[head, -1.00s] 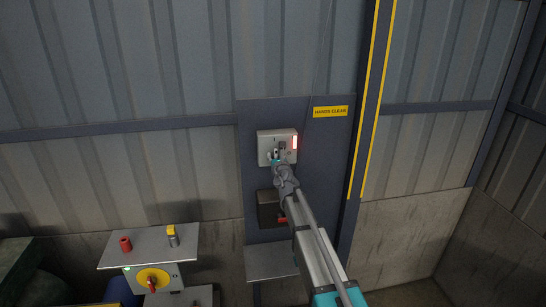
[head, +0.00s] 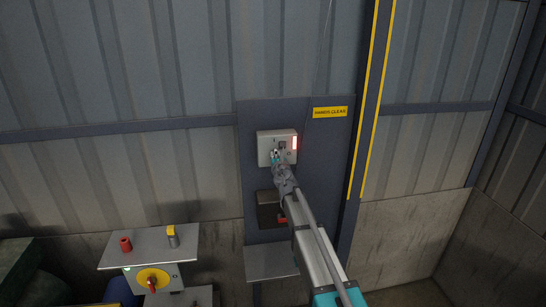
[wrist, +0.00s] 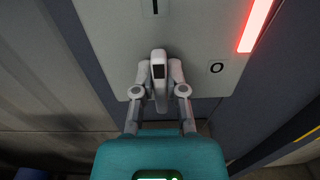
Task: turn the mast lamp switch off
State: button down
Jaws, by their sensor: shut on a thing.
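The switch box (head: 264,145) is a pale plate on the dark wall panel, with a lit red strip (head: 294,142) at its right edge. The plate (wrist: 115,45) fills the middle of the wrist view. It has an "I" mark (wrist: 154,7) at the top and an "O" mark (wrist: 216,68) to the right. The pale switch handle (wrist: 159,55) with a dark inset stands upright in the picture, in line with the "I". My gripper (wrist: 159,78) is shut on the handle, one finger on each side. In the head view my gripper (head: 276,159) partly hides the handle.
A dark box (head: 268,212) with a red part sits just below, beside my arm. A yellow HANDS CLEAR sign (head: 330,112) is at upper right. A small grey shelf (head: 270,262) is lower down. A bench (head: 150,248) with a yellow-ringed red knob stands at left.

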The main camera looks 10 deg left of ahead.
jog(key=shift+s+f, duration=0.15)
jog(key=shift+s, duration=0.05)
jog(key=shift+w+d+f+m+b, duration=0.1)
jog(key=shift+d+f+m+b, duration=0.1)
jog(key=shift+m, duration=2.75)
jog(key=shift+w+d+f+m+b, duration=0.15)
jog(key=shift+f+m+b, duration=0.1)
jog(key=shift+m, duration=2.75)
jog(key=shift+s+d+f+m+b, duration=0.1)
jog(key=shift+d+f+m+b, duration=0.1)
jog(key=shift+m, duration=2.75)
jog(key=shift+w+r, duration=0.1)
jog(key=shift+w, duration=0.05)
jog(key=c, duration=1)
grip_release()
jog(key=o, duration=0.3)
jog(key=shift+a, duration=0.2)
jog(key=shift+d, duration=0.2)
